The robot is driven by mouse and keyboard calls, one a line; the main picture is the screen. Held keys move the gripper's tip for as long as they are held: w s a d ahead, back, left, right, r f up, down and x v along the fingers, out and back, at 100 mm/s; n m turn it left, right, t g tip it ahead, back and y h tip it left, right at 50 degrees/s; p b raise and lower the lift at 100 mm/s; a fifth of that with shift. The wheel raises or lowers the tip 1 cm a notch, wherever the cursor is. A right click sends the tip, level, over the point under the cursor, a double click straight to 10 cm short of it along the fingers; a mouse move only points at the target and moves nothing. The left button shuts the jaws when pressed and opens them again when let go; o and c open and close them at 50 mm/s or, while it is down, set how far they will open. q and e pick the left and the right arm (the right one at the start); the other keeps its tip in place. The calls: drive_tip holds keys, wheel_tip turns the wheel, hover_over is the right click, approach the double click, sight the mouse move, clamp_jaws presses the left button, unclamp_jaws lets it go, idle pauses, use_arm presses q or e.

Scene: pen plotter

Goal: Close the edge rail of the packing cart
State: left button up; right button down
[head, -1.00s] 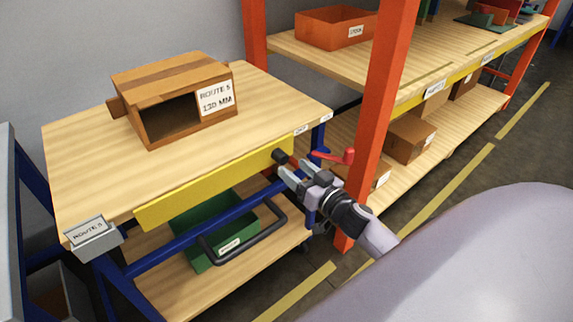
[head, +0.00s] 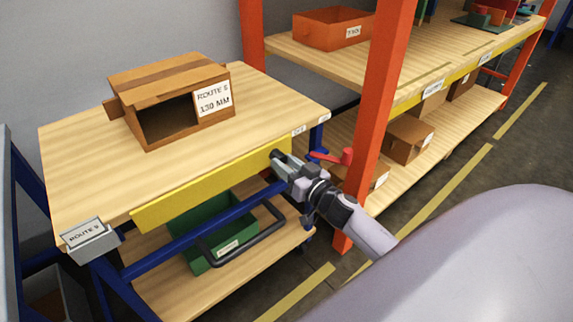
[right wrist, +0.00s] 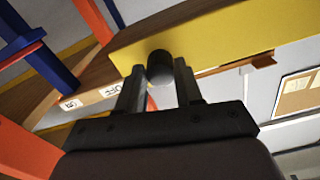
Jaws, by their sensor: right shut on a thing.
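The yellow edge rail (head: 205,188) runs along the front edge of the packing cart's wooden top (head: 70,165), and its face hangs below the level of that top. A dark round knob sits at the rail's right end; the knob (right wrist: 160,67) shows clearly in the right wrist view. My right gripper (head: 276,160) is at that end, with its fingers on either side of the knob, shut on it. The fingers (right wrist: 159,85) also show in the right wrist view. My left gripper is not in view.
A red lever (head: 335,156) is close to my right gripper, by the orange shelf post (head: 378,110). A green bin (head: 215,230) and black handle (head: 250,240) are below the rail.

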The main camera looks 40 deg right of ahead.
drive_tip(key=shift+r+p, duration=0.3)
use_arm(q)
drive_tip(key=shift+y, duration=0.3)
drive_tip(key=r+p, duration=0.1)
drive_tip(key=p, duration=0.1)
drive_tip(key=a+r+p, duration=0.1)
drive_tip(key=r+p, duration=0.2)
drive_tip(key=p, duration=0.1)
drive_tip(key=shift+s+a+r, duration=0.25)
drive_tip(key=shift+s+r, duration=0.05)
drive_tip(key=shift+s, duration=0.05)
use_arm(e)
wheel_tip(320, 180, up, 6)
drive_tip(key=shift+w+r, duration=0.1)
drive_tip(key=c, duration=0.7)
unclamp_jaws()
drive_tip(key=shift+c, duration=0.2)
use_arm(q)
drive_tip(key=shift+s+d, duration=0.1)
